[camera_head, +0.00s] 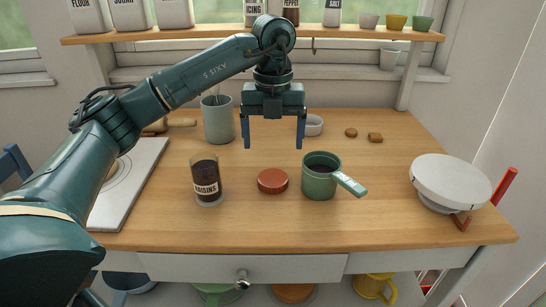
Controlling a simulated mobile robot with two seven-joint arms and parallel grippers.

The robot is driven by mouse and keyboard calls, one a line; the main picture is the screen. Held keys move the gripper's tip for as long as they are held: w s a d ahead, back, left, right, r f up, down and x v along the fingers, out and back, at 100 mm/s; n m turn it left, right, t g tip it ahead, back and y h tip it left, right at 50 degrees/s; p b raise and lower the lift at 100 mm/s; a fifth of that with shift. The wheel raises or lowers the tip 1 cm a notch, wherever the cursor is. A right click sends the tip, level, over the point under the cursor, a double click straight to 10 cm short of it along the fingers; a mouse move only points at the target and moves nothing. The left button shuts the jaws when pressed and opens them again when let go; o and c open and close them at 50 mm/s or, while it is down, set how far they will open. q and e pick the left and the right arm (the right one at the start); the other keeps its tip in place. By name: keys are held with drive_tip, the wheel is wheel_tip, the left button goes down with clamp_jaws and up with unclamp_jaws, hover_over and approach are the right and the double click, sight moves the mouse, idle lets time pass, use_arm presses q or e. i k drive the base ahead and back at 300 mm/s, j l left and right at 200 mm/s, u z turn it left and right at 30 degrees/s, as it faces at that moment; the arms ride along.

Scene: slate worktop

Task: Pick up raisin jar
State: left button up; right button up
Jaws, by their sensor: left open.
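The raisin jar (207,181) is a clear glass with dark contents and a label reading "RAISINS". It stands upright and without a lid on the wooden worktop, left of centre. A reddish-brown round lid (272,181) lies flat to its right. My left gripper (273,147) is open and empty, pointing down, to the right of the jar and higher in the picture. My right gripper is not in view.
A green mug (318,184) with a pale green tagged handle stands right of the lid. A grey-green canister (218,120) stands behind the jar. A white scale (450,182) is at the right, a pale board (130,185) at the left. The front strip of worktop is clear.

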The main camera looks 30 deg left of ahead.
sight(204, 166)
drive_tip(key=k, duration=1.5)
